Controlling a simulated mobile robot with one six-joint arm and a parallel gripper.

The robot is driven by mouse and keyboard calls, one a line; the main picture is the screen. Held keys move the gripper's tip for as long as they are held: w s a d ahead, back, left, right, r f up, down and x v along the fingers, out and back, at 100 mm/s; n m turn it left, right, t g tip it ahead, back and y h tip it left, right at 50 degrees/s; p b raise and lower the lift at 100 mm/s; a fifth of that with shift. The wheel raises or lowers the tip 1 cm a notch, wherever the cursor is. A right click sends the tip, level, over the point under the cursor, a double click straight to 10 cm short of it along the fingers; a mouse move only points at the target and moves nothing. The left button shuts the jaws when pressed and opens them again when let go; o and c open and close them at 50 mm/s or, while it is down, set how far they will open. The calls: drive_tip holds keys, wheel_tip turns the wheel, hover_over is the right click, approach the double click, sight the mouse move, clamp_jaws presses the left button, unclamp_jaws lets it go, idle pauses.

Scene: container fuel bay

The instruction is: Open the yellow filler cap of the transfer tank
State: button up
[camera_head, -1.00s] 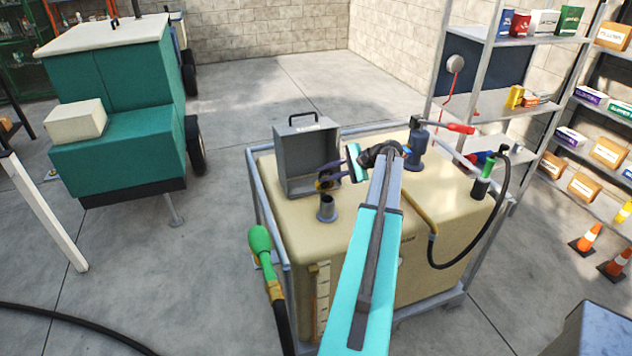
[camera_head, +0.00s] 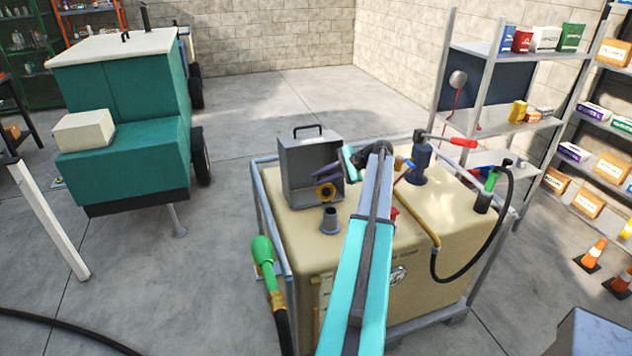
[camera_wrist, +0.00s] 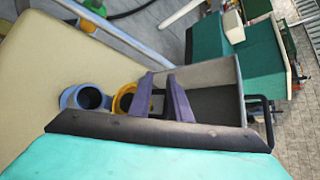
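The filler neck (camera_head: 330,221) stands on top of the cream transfer tank (camera_head: 300,245), and its dark opening is uncovered. In the wrist view the neck shows as a blue-grey ring (camera_wrist: 86,97). The yellow filler cap (camera_head: 325,192) is swung up off the neck, tilted just behind it; it also shows in the wrist view (camera_wrist: 122,100), partly hidden by a finger. My gripper (camera_head: 324,173), with purple fingers, is just above and beside the cap. In the wrist view its fingers (camera_wrist: 162,97) are apart with nothing visible gripped between them.
An open grey box (camera_head: 298,160) stands on the tank right behind the cap. A green-handled nozzle (camera_head: 263,250) hangs at the tank's left edge. A blue pump with a red handle (camera_head: 421,160) is to the right. A metal frame (camera_head: 262,205) surrounds the tank.

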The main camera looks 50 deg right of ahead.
drive_tip(key=shift+s+d+f, duration=0.1)
drive_tip(key=shift+s+d, duration=0.15)
drive_tip(key=shift+d, duration=0.5)
drive_tip(key=shift+s+d+r+p, duration=0.1)
drive_tip(key=shift+d+r+p, duration=0.25)
drive_tip(key=shift+r, duration=0.15)
drive_tip(key=shift+s+d+r+p, duration=0.1)
drive_tip(key=shift+d+r+p, duration=0.15)
drive_tip(key=shift+r, duration=0.25)
drive_tip(key=s+d+r+p, duration=0.4)
drive_tip(key=d+r, duration=0.4)
drive_tip(key=shift+r, duration=0.4)
idle(0.8)
drive_tip(key=shift+d+p, duration=0.1)
drive_tip(key=shift+p, duration=0.25)
drive_tip(key=shift+w+r, duration=0.15)
drive_tip(key=shift+r, duration=0.05)
